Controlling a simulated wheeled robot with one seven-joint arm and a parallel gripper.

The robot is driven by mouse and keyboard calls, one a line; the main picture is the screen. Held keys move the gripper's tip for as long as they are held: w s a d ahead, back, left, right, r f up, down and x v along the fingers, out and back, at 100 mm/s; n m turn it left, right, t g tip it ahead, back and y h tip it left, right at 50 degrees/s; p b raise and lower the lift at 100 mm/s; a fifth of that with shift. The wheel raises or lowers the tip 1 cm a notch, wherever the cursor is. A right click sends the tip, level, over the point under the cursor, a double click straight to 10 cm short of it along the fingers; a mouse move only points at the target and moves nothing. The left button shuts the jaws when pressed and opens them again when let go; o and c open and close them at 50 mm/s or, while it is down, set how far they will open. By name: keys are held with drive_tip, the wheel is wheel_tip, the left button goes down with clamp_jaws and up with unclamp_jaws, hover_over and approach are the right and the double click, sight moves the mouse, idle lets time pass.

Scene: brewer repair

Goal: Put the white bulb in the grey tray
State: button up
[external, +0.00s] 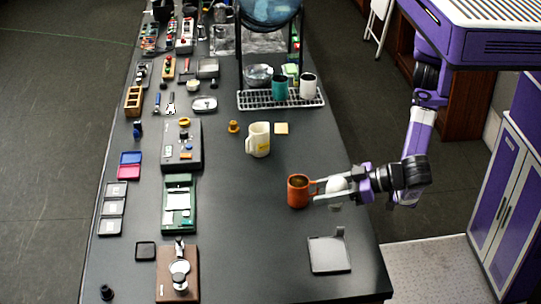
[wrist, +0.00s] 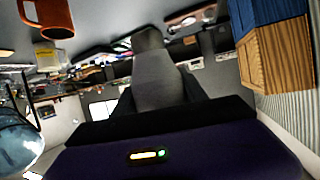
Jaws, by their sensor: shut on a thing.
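My gripper (external: 318,190) is over the right side of the table, pointing left, with its fingers shut on the white bulb (external: 337,184). The bulb is held above the tabletop, just right of the orange mug (external: 297,191). In the wrist view a rounded grey shape (wrist: 158,82) fills the middle, seemingly the held bulb in shade; the fingertips are not clear there. A flat dark grey tray-like piece (external: 329,262) with a small upright tab lies nearer the front.
The orange mug also shows in the wrist view (wrist: 44,12). A cream mug (external: 260,139) stands farther back. A drip rack (external: 270,100) holds a teal cup and a white cup. Cases and tools line the left side. The table's middle front is clear.

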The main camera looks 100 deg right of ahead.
wheel_tip(320, 180, down, 19)
drive_tip(key=shift+r+p, duration=0.1)
drive_tip(key=shift+p, duration=0.5)
drive_tip(key=shift+f, duration=0.2)
drive_tip(key=o, duration=1.4)
drive_tip(key=shift+o, duration=0.2)
drive_tip(key=shift+r, duration=0.1)
drive_tip(key=shift+r, duration=0.1)
drive_tip(key=b+v, duration=0.2)
drive_tip(key=v, duration=1)
